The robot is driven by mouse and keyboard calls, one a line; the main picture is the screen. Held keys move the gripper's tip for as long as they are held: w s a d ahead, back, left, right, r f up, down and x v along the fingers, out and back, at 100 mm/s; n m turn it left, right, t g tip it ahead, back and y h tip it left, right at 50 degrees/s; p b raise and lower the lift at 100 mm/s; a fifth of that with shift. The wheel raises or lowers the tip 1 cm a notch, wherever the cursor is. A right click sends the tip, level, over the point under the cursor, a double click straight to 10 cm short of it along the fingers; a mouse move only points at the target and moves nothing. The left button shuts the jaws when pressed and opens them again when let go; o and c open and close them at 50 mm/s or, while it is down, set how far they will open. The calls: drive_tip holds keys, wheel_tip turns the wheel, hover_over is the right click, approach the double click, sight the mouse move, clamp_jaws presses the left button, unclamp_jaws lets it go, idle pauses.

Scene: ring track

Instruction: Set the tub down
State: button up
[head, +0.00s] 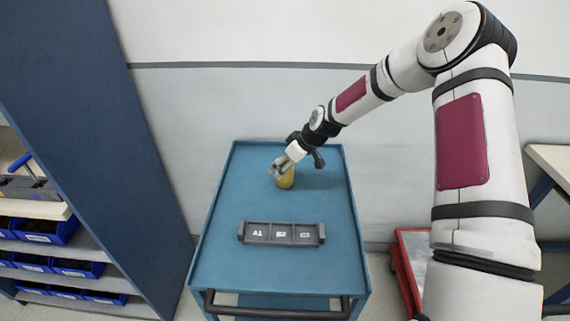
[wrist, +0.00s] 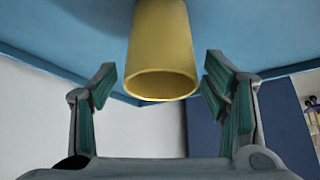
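The yellow tub (head: 287,180) stands on the blue cart top (head: 320,205), toward the cart's far end. In the wrist view the tub (wrist: 161,45) shows its open rim toward the camera, with the blue surface beyond it. My gripper (head: 279,169) is at the tub's upper part and hides some of it in the head view. In the wrist view my gripper's fingers (wrist: 160,82) are spread on both sides of the tub, with a narrow gap at each side. The fingers look open and hold nothing.
A dark grey tray (head: 281,244) with three labelled compartments lies nearer on the cart. The cart handle (head: 277,312) is at the front. A shelf with blue bins (head: 47,232) stands at left. A red cart (head: 405,270) and a bench (head: 552,160) are at right.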

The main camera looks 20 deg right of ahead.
drive_tip(key=shift+r, duration=0.1)
drive_tip(key=v, duration=1.1)
drive_tip(key=s+a+r+m+g+h, duration=0.1)
drive_tip(key=s+r+m+h, duration=0.1)
drive_tip(key=s+r, duration=0.7)
drive_tip(key=s+a+r+m+h, duration=0.1)
drive_tip(key=s+a+r+h, duration=0.15)
drive_tip(key=s+r, duration=0.65)
drive_tip(key=s+r+m, duration=0.2)
drive_tip(key=s+m, duration=0.2)
drive_tip(key=s, duration=1.5)
drive_tip(key=shift+s+r+m+t, duration=0.25)
drive_tip(key=shift+s+m+t, duration=0.05)
drive_tip(key=shift+s+t, duration=0.1)
drive_tip(key=shift+y, duration=0.25)
